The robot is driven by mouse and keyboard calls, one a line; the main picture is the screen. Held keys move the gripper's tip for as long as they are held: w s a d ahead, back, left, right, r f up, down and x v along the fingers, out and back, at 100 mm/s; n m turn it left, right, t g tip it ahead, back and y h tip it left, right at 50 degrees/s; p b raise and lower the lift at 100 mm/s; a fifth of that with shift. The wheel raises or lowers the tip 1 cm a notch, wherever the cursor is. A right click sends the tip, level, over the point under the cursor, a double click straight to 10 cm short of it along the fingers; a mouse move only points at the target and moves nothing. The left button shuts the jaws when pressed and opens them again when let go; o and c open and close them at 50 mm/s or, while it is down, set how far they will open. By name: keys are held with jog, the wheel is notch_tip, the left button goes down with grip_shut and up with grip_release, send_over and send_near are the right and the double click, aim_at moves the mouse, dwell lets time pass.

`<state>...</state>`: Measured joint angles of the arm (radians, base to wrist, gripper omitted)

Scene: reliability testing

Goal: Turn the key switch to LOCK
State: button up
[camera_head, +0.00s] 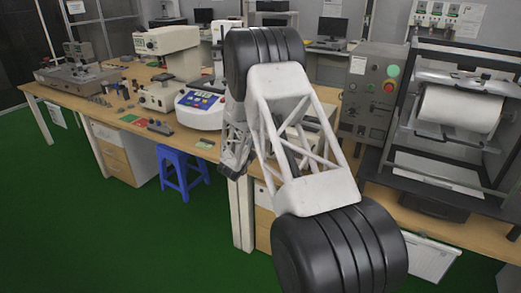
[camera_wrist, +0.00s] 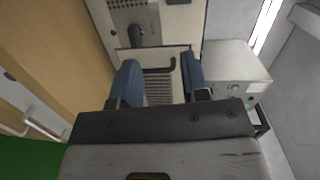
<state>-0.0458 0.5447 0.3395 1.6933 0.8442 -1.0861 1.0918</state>
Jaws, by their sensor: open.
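I cannot pick out the key switch or its LOCK marking for sure in either view. In the wrist view a light panel (camera_wrist: 182,25) lies ahead of my gripper (camera_wrist: 161,82), with a dark protruding part (camera_wrist: 137,34) near its upper left that I cannot identify. My gripper is open, its two blue fingertips apart with nothing held between them. Below the panel, a ribbed grey surface and a black bent bar (camera_wrist: 172,66) show between the fingers. In the head view my arm hides part of the bench around the gripper.
A grey control box (camera_head: 370,95) with a green lamp and red button stands right of my arm. A machine with a white roll (camera_head: 460,108) is farther right. A white instrument (camera_head: 200,108) stands left on the wooden bench. A blue stool (camera_head: 180,170) stands below.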

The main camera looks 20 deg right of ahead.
jog(key=f, duration=0.1)
jog(key=f+m+h, duration=0.1)
jog(key=f, duration=0.1)
jog(key=d+f+m+h, duration=0.1)
jog(key=shift+w+f, duration=0.3)
jog(key=shift+f, duration=0.1)
jog(key=shift+d, duration=0.1)
jog(key=shift+x, duration=3.85)
jog(key=shift+f, duration=0.1)
grip_shut()
